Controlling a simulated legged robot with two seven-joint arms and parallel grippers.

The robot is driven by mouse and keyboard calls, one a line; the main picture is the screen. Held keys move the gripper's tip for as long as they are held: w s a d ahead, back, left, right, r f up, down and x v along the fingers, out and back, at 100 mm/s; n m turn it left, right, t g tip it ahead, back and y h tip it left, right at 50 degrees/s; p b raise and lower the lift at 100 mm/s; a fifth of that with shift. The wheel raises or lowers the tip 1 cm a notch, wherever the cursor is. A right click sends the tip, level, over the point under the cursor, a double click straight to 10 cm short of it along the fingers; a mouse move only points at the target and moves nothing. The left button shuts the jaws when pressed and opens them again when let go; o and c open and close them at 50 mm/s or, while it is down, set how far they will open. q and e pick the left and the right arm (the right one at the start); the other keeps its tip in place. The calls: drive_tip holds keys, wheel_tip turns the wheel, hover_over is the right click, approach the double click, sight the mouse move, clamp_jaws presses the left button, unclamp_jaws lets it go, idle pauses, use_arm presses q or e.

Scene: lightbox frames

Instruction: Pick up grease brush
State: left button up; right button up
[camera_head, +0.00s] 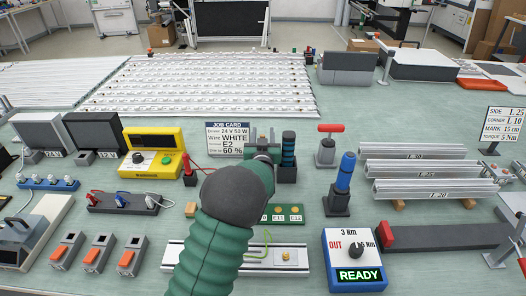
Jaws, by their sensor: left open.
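My left arm comes up from the bottom centre in a green ribbed sleeve. Its left gripper (265,145) is at the far end, pointing away from me, and is open. The wrist hides much of the fingers and the area just behind them. A dark holder (287,172) with a dark blue-green ribbed upright piece (288,145) stands just right of the fingers. No grease brush can be made out for certain; I cannot tell whether this piece is it. I cannot tell whether the fingers touch anything. My right gripper is not in view.
A job card (227,138) stands just left of the gripper. A red-handled tool (328,140) and a blue-handled tool (345,172) stand to the right. Aluminium profiles (430,187) lie farther right. A torque box (354,258) reading READY is at front right. Bare mat lies between them.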

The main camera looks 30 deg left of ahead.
use_arm(q)
drive_tip(key=shift+s+r, duration=0.1)
drive_tip(key=shift+c, duration=1.4)
clamp_jaws()
